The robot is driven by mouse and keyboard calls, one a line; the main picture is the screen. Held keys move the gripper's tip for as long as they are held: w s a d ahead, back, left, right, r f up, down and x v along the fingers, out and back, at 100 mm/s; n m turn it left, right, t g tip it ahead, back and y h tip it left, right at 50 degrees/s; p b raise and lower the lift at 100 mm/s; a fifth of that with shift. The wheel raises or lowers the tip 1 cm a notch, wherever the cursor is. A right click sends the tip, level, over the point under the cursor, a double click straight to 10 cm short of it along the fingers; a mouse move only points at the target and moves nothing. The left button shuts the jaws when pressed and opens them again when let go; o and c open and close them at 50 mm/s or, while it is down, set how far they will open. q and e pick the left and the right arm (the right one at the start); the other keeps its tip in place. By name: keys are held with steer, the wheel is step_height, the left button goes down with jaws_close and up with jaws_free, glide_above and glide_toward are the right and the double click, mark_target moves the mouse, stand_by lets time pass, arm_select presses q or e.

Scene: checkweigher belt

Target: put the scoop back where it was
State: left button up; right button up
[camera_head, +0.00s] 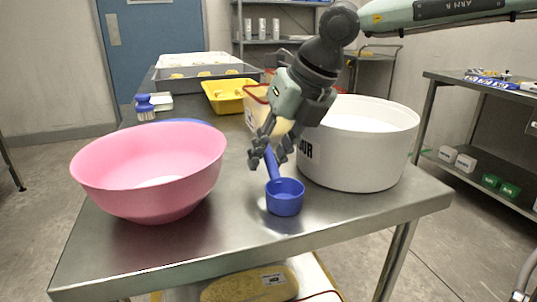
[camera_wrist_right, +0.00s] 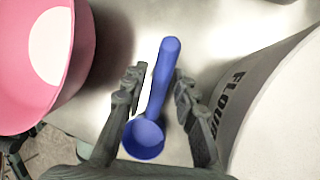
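The blue scoop (camera_head: 285,198) rests on the steel table (camera_head: 240,236) near its front edge, cup facing up, handle pointing away from me. My right gripper (camera_head: 268,158) reaches down over the handle from above. In the right wrist view the scoop (camera_wrist_right: 143,140) lies between the two fingers of my right gripper (camera_wrist_right: 159,88), with a visible gap on each side of the handle. The gripper is open. The white flour tub (camera_head: 351,160) stands right of the scoop, with a white fill inside. My left gripper is not in view.
A pink bowl (camera_head: 150,172) with something white in it stands to the left. Bare table lies between bowl and scoop.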

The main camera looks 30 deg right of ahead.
steer(key=shift+o, duration=0.2)
steer(key=shift+r+p, duration=0.3)
steer(key=shift+r, duration=0.3)
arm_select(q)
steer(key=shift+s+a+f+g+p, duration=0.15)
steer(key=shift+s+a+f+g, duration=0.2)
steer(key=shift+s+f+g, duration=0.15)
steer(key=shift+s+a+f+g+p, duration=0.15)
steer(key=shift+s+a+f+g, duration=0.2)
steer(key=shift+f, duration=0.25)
arm_select(e)
steer(key=v, duration=1.1)
steer(key=shift+s, duration=0.2)
